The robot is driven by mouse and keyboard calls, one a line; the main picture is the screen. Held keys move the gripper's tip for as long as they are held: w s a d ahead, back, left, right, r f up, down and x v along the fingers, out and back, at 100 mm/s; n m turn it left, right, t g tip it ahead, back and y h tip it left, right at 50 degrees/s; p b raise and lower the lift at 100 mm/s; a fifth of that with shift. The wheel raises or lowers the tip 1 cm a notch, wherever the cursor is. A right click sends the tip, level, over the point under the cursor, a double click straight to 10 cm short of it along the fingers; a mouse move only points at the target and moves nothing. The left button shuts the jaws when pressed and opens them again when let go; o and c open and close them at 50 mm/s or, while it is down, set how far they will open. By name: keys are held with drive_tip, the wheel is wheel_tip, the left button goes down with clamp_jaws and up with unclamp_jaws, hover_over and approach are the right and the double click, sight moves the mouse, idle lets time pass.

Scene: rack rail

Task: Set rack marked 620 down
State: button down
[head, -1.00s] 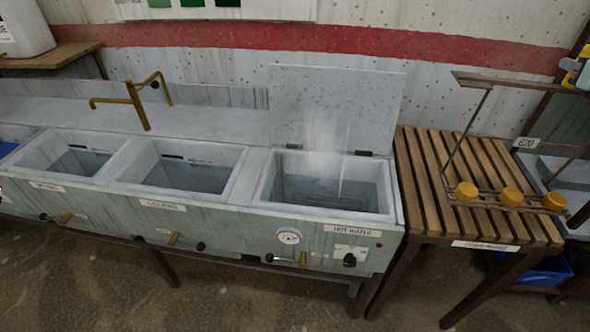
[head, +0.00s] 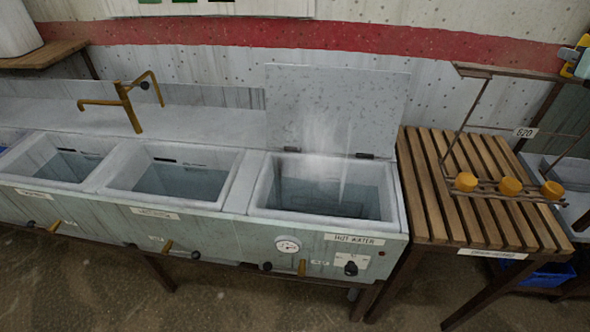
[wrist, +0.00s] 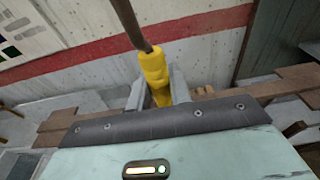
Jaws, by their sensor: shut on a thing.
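In the head view the rack's lower part overlaps the right side of the slatted wooden drain board (head: 440,220). I cannot tell whether it touches the slats.
The hot water basin (head: 388,205), with steam and a raised lid (head: 335,105), stands just left of the board. Two more basins and a brass tap (head: 128,103) are further left. A blue crate (head: 535,272) sits below the board. The board's left slats are bare.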

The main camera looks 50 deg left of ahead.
wheel_tip(320, 180, down, 8)
drive_tip(key=b, duration=0.7)
drive_tip(key=shift+b, duration=0.35)
drive_tip(key=shift+f+b, duration=0.35)
drive_tip(key=shift+b, duration=0.05)
idle(0.5)
unclamp_jaws()
drive_tip(key=shift+f, duration=0.1)
drive_tip(key=shift+s+d, duration=0.1)
idle(0.8)
drive_tip(key=f+b+v, duration=0.2)
drive_tip(key=b+v, duration=0.5)
drive_tip(key=v, duration=0.4)
drive_tip(key=shift+s+d+b, duration=0.2)
drive_tip(key=shift+s+b, duration=0.15)
drive_tip(key=shift+b, duration=0.05)
idle(1.1)
